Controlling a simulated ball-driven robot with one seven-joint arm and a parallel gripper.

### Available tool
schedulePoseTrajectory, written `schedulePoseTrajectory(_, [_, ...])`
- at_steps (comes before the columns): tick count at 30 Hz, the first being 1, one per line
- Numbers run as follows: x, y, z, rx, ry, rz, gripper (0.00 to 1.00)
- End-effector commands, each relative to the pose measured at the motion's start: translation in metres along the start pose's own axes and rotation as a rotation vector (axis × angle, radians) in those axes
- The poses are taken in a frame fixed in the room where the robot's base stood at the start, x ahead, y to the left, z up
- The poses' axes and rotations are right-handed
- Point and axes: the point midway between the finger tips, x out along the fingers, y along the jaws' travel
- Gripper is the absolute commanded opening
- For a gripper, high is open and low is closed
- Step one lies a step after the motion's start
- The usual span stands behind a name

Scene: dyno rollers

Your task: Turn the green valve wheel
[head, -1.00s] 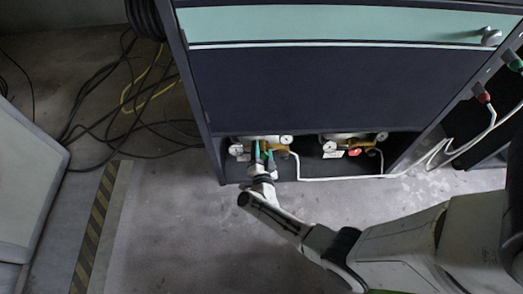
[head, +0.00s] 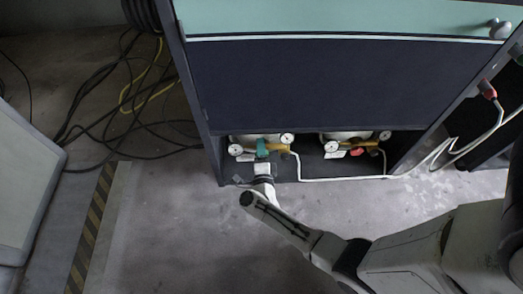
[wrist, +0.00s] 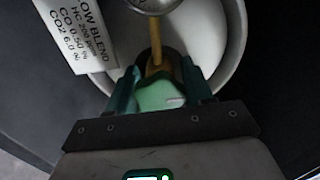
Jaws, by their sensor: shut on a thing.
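The green valve wheel (wrist: 160,97) sits on a brass valve stem at the mouth of a white cylinder (wrist: 215,40) in the wrist view. My gripper (wrist: 158,88) has one teal finger on each side of the wheel and is shut on it. In the head view the wheel is small, at the left regulator (head: 281,147) in the cabinet's low opening. My gripper (head: 262,155) reaches it from the front. The fingers partly cover the wheel there, and I cannot tell them clearly apart from it.
A second regulator with a red wheel (head: 356,153) stands to the right. A white hose (head: 340,179) runs along the opening's front. The dark cabinet panel (head: 300,95) hangs above. Loose cables (head: 95,120) lie at left. A printed label (wrist: 82,40) hangs beside the valve.

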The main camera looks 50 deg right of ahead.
Motion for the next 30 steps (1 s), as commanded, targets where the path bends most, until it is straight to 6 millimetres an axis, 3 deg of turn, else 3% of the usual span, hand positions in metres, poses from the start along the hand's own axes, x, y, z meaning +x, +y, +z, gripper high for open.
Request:
schedulePoseTrajectory(20, [-0.0007, 0.0014, -0.0011, 0.068, 0.001, 0.003, 0.20])
schedulePoseTrajectory(21, [-0.0007, 0.0014, -0.0011, 0.068, 0.001, 0.003, 0.52])
schedulePoseTrajectory(28, [-0.0003, 0.0008, -0.0007, 0.067, 0.001, 0.002, 0.74])
schedulePoseTrajectory(30, [-0.0003, 0.0007, -0.0005, 0.067, 0.001, 0.001, 0.76])
